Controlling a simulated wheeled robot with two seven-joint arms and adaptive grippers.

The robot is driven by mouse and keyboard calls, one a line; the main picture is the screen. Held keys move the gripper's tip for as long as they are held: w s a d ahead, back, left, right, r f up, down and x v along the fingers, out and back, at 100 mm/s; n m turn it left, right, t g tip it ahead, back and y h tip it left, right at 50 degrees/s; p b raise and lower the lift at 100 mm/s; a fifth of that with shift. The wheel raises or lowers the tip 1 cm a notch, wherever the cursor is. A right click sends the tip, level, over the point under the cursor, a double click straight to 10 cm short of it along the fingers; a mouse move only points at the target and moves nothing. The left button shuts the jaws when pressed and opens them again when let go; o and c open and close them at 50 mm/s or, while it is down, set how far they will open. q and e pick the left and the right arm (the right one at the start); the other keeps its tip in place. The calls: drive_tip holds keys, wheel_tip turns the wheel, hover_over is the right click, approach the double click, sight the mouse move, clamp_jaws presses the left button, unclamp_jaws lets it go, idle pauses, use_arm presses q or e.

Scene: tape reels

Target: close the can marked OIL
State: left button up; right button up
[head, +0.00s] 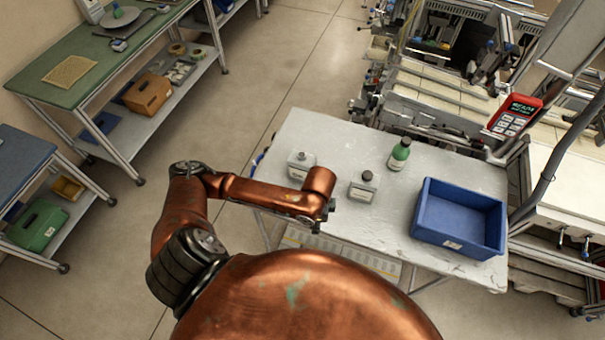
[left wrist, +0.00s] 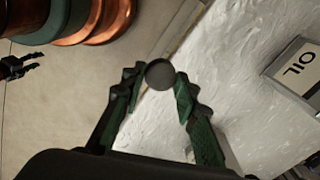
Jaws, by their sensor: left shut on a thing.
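My left gripper (left wrist: 160,80) is shut on a round dark cap (left wrist: 159,75), held between its fingertips. The can marked OIL (left wrist: 296,68) is at the right edge of the left wrist view, partly cut off, apart from the gripper. In the head view my left gripper (head: 326,212) is mostly hidden by its arm, at the near edge of the table. Two pale labelled cans stand near it, one to the right (head: 362,188) and one behind the arm (head: 301,168); their labels are too small to read there. A dark gripper, seemingly my right (left wrist: 20,66), shows at the wrist view's left edge.
The cans stand on a worn white table (head: 325,132). A green bottle (head: 399,155) stands behind them, and an empty-looking blue bin (head: 458,243) is at the right. A machine with a red keypad (head: 515,115) borders the table's back right. Clear tabletop lies between bottle and bin.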

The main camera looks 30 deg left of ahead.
use_arm(q)
drive_tip(key=f+n+b, duration=0.1)
drive_tip(key=n, duration=0.3)
drive_tip(key=w+f+n+b, duration=0.1)
drive_tip(key=f+n, duration=0.1)
drive_tip(key=n, duration=0.1)
drive_tip(key=w+a+f+n+b, duration=0.1)
drive_tip(key=n, duration=0.3)
drive_tip(key=shift+f+n, duration=0.3)
